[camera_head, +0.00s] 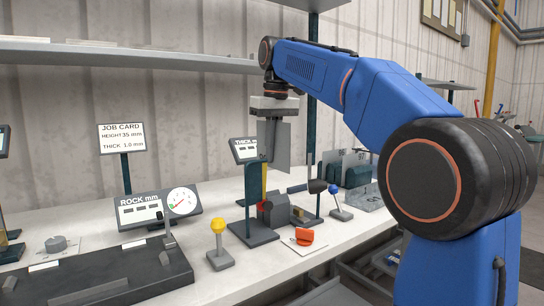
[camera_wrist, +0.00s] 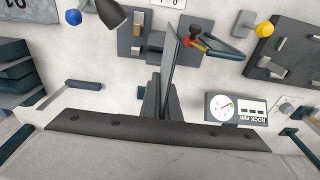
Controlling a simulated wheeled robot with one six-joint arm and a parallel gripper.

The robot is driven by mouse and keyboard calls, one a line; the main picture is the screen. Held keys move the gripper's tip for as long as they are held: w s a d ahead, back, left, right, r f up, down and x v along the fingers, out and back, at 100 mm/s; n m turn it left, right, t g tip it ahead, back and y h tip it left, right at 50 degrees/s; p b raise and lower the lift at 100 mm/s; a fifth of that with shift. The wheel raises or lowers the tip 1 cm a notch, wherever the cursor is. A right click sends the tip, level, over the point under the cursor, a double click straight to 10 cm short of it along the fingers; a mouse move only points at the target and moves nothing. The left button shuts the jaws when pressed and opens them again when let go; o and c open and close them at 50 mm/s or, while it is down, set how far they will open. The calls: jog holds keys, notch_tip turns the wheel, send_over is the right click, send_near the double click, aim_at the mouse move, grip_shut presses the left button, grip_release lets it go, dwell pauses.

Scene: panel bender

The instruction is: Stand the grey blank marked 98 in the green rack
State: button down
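My gripper (camera_head: 272,150) points down above the bench and is shut on a thin grey blank (camera_head: 284,143). The blank hangs upright and shows nearly edge-on between the fingers in the wrist view (camera_wrist: 170,65). No number can be read on it. Dark green rack-like blocks (camera_head: 358,176) stand on the bench to the right of my gripper, with grey plates upright at them. Similar dark green blocks show at the left of the wrist view (camera_wrist: 14,72). I cannot tell clearly which slots are free.
A gauge box marked ROCK mm (camera_head: 160,206), a job card sign (camera_head: 122,138) and a dark fixture (camera_head: 100,272) stand to the left. Yellow (camera_head: 218,240) and blue-knobbed (camera_head: 338,200) levers and a red knob (camera_head: 304,236) stand near my gripper. A shelf (camera_head: 130,56) runs above.

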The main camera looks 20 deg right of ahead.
jog(key=shift+r, duration=1.85)
